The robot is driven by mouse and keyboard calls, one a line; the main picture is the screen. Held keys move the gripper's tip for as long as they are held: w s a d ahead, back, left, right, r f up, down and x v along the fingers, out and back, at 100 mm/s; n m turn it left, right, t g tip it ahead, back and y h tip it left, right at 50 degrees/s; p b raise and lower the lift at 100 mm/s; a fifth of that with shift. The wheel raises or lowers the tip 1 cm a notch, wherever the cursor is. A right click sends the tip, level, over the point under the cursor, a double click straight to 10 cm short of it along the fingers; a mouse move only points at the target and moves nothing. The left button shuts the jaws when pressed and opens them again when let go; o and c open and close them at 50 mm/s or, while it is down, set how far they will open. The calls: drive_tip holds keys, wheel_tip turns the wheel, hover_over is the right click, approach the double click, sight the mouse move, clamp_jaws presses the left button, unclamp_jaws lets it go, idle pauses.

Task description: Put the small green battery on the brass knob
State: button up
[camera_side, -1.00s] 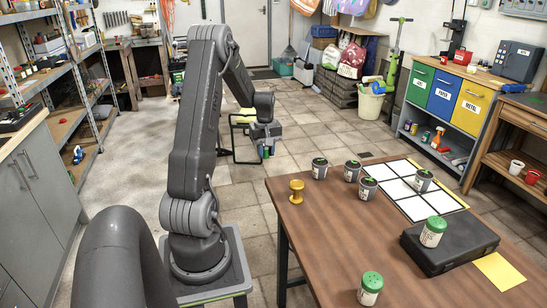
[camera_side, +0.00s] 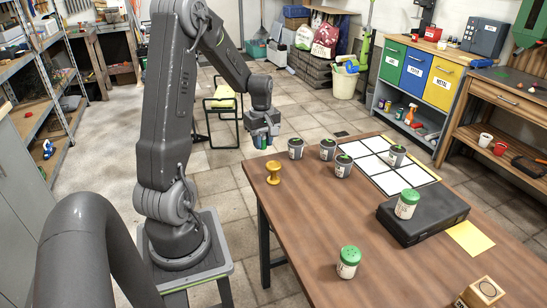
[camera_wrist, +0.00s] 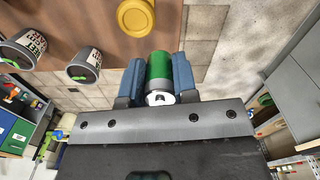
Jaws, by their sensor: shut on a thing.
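The small green battery (camera_wrist: 159,67) sits between my gripper's two blue fingers, with its silver end toward the wrist camera. My gripper (camera_side: 264,141) is shut on it, in the air near the far left corner of the table; the battery shows only as a small green patch in the side view. The brass knob (camera_side: 273,173) is yellow and spool-shaped, and stands upright near the table's left edge. In the wrist view the knob (camera_wrist: 136,17) lies just beyond the battery, a little left, with a gap between them in the picture.
Grey cups (camera_side: 296,149) with green tops stand right of the knob. A white-panelled board (camera_side: 384,157), a black case (camera_side: 425,220) with a green-lidded jar (camera_side: 407,204), another such jar (camera_side: 348,262) and a wooden block (camera_side: 485,292) are farther right. The table's middle (camera_side: 310,215) is clear.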

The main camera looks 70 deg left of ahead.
sight(274, 164)
drive_tip(key=w+f, duration=0.1)
drive_tip(key=w+d+f, duration=0.1)
drive_tip(key=w, duration=0.1)
drive_tip(key=shift+d+f, duration=0.1)
drive_tip(key=shift+f, duration=1.9)
drive_tip(key=shift+f, duration=0.15)
drive_tip(key=o, duration=0.9)
